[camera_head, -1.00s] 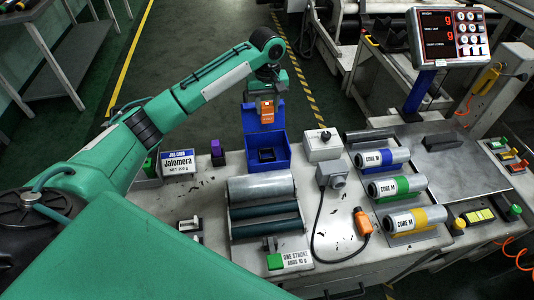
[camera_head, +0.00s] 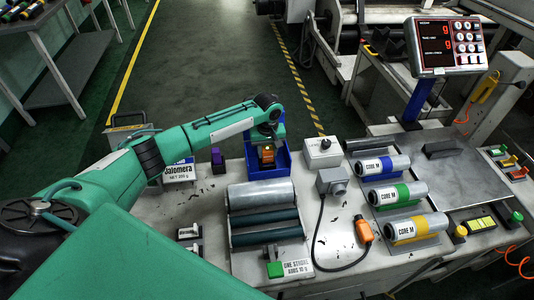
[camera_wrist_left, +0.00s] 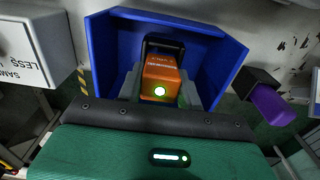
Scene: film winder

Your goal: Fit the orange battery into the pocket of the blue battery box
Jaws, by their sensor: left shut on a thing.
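The blue battery box (camera_head: 283,162) stands at the back edge of the bench, left of the white switch box. My left gripper (camera_head: 266,150) reaches down over it and is shut on the orange battery (camera_head: 267,155). In the left wrist view the battery (camera_wrist_left: 161,82) sits between the grey fingers (camera_wrist_left: 162,98), inside the walls of the blue box (camera_wrist_left: 205,47). A green light glows on its near face. A dark pocket part (camera_wrist_left: 160,47) shows just beyond it. I cannot tell how deep the battery sits in the pocket. My right gripper is not in view.
A purple-topped block (camera_head: 217,160) and the Jalomera sign (camera_head: 179,171) stand left of the box. The white switch box (camera_head: 323,153) is close on the right. Labelled cores (camera_head: 403,195) lie farther right.

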